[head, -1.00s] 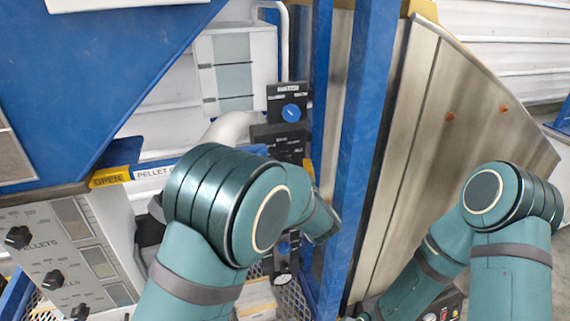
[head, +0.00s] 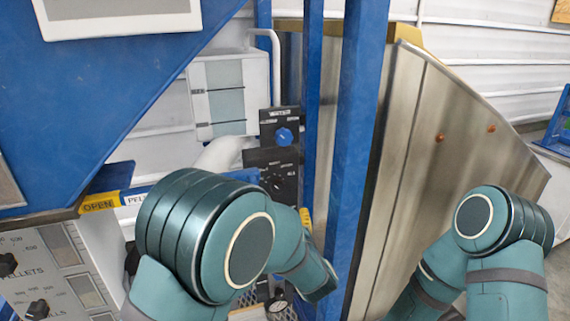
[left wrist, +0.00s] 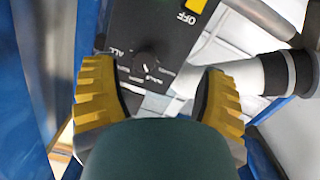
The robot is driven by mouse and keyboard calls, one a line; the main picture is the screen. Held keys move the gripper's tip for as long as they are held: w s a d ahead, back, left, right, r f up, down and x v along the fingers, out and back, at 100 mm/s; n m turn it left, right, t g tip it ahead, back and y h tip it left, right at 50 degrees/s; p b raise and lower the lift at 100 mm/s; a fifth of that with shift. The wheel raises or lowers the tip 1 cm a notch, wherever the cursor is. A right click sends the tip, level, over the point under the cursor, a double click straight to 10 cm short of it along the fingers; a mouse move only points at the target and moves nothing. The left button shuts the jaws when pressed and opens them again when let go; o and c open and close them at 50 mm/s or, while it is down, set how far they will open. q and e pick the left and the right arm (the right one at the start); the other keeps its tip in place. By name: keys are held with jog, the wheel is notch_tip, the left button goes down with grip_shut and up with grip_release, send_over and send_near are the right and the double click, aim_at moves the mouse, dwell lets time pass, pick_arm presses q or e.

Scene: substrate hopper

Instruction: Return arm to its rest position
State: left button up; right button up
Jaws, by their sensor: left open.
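My left arm (head: 205,240) comes in from the lower left in the head view, its forearm angling down to the right beside a blue post (head: 357,150). Its gripper is mostly hidden there. In the left wrist view my left gripper (left wrist: 158,105) shows two yellow ribbed fingers spread wide with nothing between them. Beyond them is a dark panel with a black knob (left wrist: 148,64) and the labels "OFF" and "ALL". The fingers look apart from the knob. My right arm (head: 485,235) is bent at the lower right, its gripper out of frame.
A dark "WATER" panel with a blue knob (head: 284,136) stands behind my left arm. A grey panel with black knobs (head: 40,270) is at lower left. The metal hopper wall (head: 450,160) stands between the post and my right arm. Blue frame parts crowd the left wrist view.

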pick_arm(q)
jog(key=s+a+f+m+g+h+b, duration=0.1)
jog(key=s+a+f+g, duration=0.15)
jog(key=f, duration=0.45)
jog(key=s+a+f+m+g+h+b, duration=0.1)
jog(key=a+f+h+b, duration=0.15)
jog(key=f, duration=0.55)
jog(key=s+a+f+m+g+b, duration=0.1)
jog(key=a+f+g, duration=0.15)
jog(key=f, duration=0.45)
jog(key=s+a+f+g+h+b, duration=0.2)
jog(key=s+f+g, duration=0.2)
jog(key=s+f, duration=0.4)
jog(key=s+a+f+m+g+h+b, duration=0.1)
jog(key=s+a+f+g+h+b, duration=0.1)
jog(key=s+f, duration=0.5)
jog(key=s+g+h, duration=0.1)
jog(key=s+g, duration=0.1)
jog(key=s, duration=0.4)
jog(key=shift+s+a+f, duration=0.25)
jog(key=shift+a+f, duration=0.05)
jog(key=shift+f, duration=0.1)
